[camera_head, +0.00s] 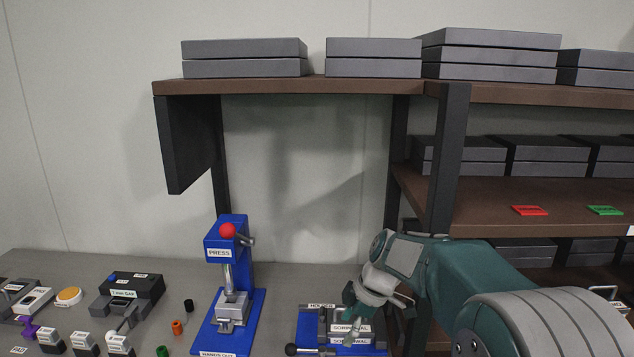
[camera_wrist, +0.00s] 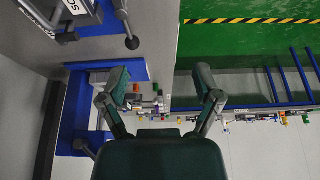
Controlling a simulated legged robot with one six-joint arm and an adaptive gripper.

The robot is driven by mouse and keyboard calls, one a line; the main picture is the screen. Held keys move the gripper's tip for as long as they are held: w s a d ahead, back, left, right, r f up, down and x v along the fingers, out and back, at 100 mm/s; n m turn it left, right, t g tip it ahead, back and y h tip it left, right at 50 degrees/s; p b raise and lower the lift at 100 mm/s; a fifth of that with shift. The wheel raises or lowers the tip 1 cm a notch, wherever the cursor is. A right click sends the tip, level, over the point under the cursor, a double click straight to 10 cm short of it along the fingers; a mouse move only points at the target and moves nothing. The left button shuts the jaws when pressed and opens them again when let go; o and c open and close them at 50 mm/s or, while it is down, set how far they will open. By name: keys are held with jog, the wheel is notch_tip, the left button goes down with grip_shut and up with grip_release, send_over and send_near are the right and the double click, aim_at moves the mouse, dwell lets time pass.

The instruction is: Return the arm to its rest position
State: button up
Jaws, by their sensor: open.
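My arm (camera_head: 480,285) is teal and grey and reaches in from the lower right in the head view. It is bent at the wrist, with the hand pointing down. My gripper (camera_head: 378,304) is over or just beside a blue labelled fixture (camera_head: 310,322) on the bench; the exact gap is unclear. In the wrist view my gripper (camera_wrist: 163,90) has its two fingers spread wide apart, with nothing held between them. The grey bench surface (camera_wrist: 150,50) and its edge show beyond the fingers.
A blue press (camera_head: 222,252) with a red knob stands left of my gripper. Small parts and a black device (camera_head: 130,290) lie further left. A dark shelf post (camera_head: 447,160) and shelf board (camera_head: 500,195) stand close behind my arm. A green floor area (camera_wrist: 250,50) lies beyond the bench.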

jog(key=s+d+r+m+t+h, duration=0.1)
jog(key=s+d+r+m, duration=0.1)
jog(key=s+m, duration=0.4)
jog(key=s+d+r+m+t+h, duration=0.2)
jog(key=s+d+m, duration=0.2)
jog(key=s, duration=0.7)
jog(key=s+d+r+m+t+h, duration=0.1)
jog(key=s+d+r+m+t, duration=0.1)
jog(key=s+m, duration=0.5)
jog(key=shift+s+d+r+m, duration=0.3)
jog(key=shift+s+d+r, duration=0.25)
jog(key=shift+s, duration=0.3)
